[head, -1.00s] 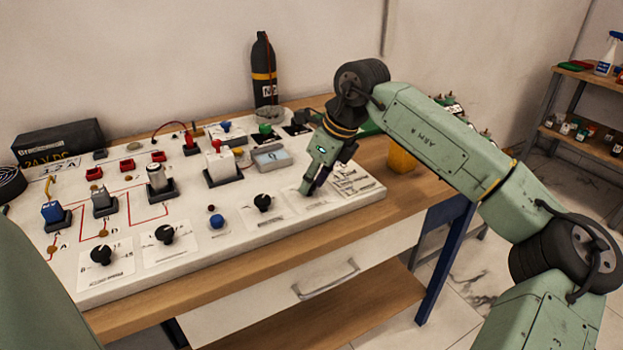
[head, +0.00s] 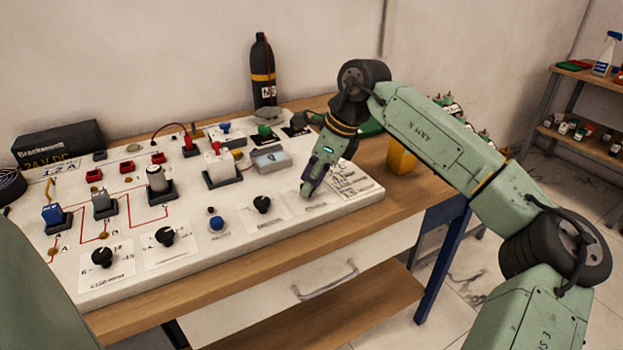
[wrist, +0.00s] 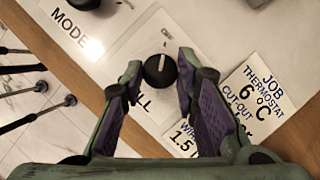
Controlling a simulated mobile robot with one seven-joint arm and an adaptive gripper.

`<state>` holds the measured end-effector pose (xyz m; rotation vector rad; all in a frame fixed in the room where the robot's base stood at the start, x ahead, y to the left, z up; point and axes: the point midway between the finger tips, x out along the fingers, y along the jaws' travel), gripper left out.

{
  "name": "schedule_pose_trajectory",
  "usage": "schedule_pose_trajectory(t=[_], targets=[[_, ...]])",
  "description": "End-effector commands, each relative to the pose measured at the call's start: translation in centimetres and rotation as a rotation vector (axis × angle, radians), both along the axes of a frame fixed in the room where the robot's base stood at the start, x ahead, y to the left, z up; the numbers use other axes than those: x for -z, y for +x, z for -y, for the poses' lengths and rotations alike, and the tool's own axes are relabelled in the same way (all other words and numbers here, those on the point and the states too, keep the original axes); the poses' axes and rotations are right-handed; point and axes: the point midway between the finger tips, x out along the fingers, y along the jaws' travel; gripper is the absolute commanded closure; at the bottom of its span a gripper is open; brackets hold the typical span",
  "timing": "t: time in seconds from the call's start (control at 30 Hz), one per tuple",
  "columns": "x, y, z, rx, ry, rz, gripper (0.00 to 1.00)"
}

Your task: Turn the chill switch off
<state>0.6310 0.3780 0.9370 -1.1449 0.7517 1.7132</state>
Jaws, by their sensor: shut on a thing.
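The chill switch is a black round knob (wrist: 160,71) with a white pointer line. In the wrist view it sits on a white plate (wrist: 122,58) whose lettering is partly hidden, with "LL" showing. In the head view my gripper (head: 306,194) reaches down to the right front of the white panel (head: 240,235) and hides the knob.
Other black knobs, one (head: 262,204) just left of my gripper, line the panel front. A job card (wrist: 255,95) reading "thermostat 6 °C cut-out" lies right of the knob. A grey meter (head: 270,159) and black bottle (head: 263,75) stand behind. A yellow container (head: 401,157) is at right.

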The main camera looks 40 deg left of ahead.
Motion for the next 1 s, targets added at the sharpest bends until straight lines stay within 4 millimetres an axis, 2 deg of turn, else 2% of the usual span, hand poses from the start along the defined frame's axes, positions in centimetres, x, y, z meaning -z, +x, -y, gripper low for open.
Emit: schedule_pose_trajectory(t=[0.03,0.07,0.33,0.6,0.73,0.87,1.0], targets=[[0.0,0.0,0.0,0.000,0.000,0.001,1.00],[0.0,0.0,0.0,0.000,0.000,0.001,0.70],[0.0,0.0,0.0,0.000,0.000,0.001,0.52],[0.0,0.0,0.0,0.000,0.000,0.000,0.52],[-0.7,0.2,0.2,0.003,0.000,0.001,0.52],[-2.6,0.5,0.9,0.002,0.000,0.003,0.52],[-5.4,1.0,2.0,0.003,0.001,0.003,0.52]])
